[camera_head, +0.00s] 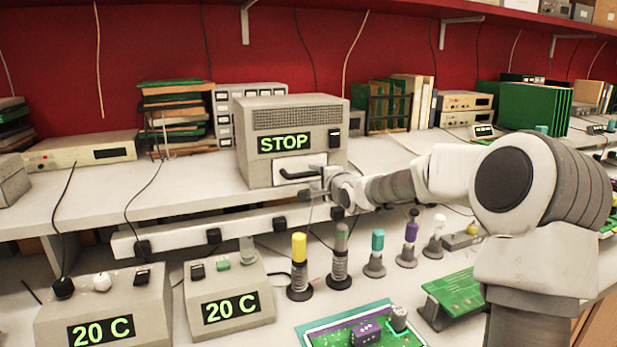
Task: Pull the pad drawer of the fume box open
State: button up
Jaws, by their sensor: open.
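The fume box (249,150) is a grey box on the raised shelf, with a vent grille on top and a green STOP display. Its pad drawer (291,162) is a white front low on the box with a dark bar handle (298,175). The drawer front looks flush with the box, though its right end is partly covered. My gripper (318,184) is at the right end of the handle, its fingers small and partly hidden by my wrist. It is open. Whether the fingers touch or surround the handle cannot be told.
A power strip (185,233) runs below the shelf edge. Two grey 20 C boxes (225,293), capped tools such as a yellow one (299,262), and a green board (455,291) stand on the lower bench. Stacked boards (175,115) sit left of the fume box.

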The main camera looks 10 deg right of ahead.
aim_at(310, 175)
jog(key=shift+x, duration=2.65)
grip_shut()
